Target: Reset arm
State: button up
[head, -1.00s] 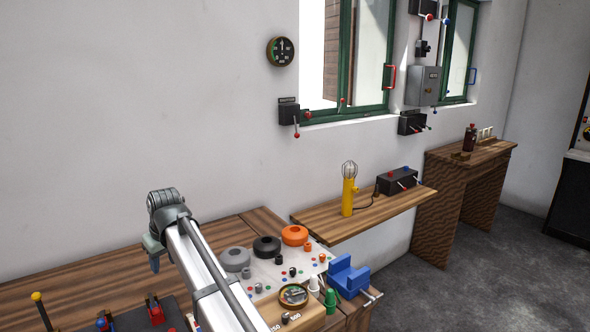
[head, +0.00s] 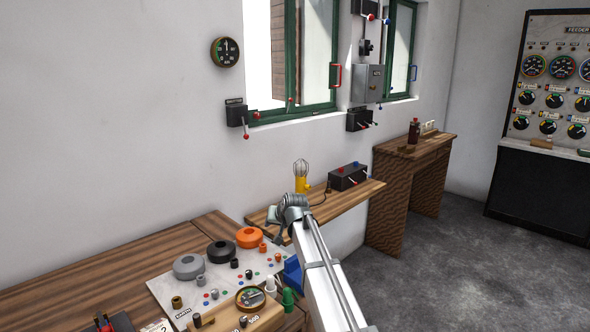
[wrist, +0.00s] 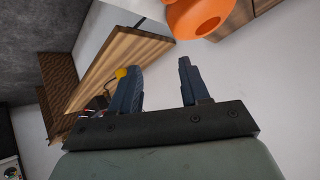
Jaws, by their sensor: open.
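My gripper (wrist: 160,66) shows in the wrist view with its two dark fingers apart and nothing between them. In the head view my arm rises from the bottom right of centre, and the gripper (head: 279,220) hangs at its far end, in front of the small wall shelf (head: 350,199). A yellow lamp (head: 302,184) with a wire cage stands on that shelf, just behind the arm's end in the picture. The arm partly hides a blue block (head: 293,272).
A black switch box (head: 347,177) sits on the shelf. A wooden desk (head: 395,205) and a gauge cabinet (head: 545,190) stand right. Open floor lies between.

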jog(key=w+d+m+t+h, duration=0.1)
jog(key=w+d+m+t, duration=0.2)
jog(key=d, duration=1.2)
jog(key=s+d+f+m+h, duration=0.2)
jog(key=d+f+m, duration=0.1)
jog(key=d+f, duration=0.95)
jog(key=s+a+f+n+g, duration=0.1)
jog(key=s+f+g, duration=0.4)
jog(key=s+f, duration=1.1)
jog(key=s+a+f+n+g, duration=0.15)
jog(key=s+f+g, duration=0.25)
jog(key=s+f, duration=1.1)
jog(key=s+f+n+g, duration=0.1)
jog(key=s+f+g, duration=0.2)
jog(key=s, duration=0.9)
jog(key=s+a+f+g, duration=0.1)
jog(key=s+f+g, duration=0.2)
jog(key=s, duration=0.9)
jog(key=s+f+n+g+h, duration=0.1)
jog(key=s+f+g, duration=0.2)
jog(key=s+f, duration=0.4)
jog(key=s, duration=0.5)
jog(key=shift+s+a+n, duration=0.15)
jog(key=shift+s+n, duration=0.15)
jog(key=shift+n, duration=0.05)
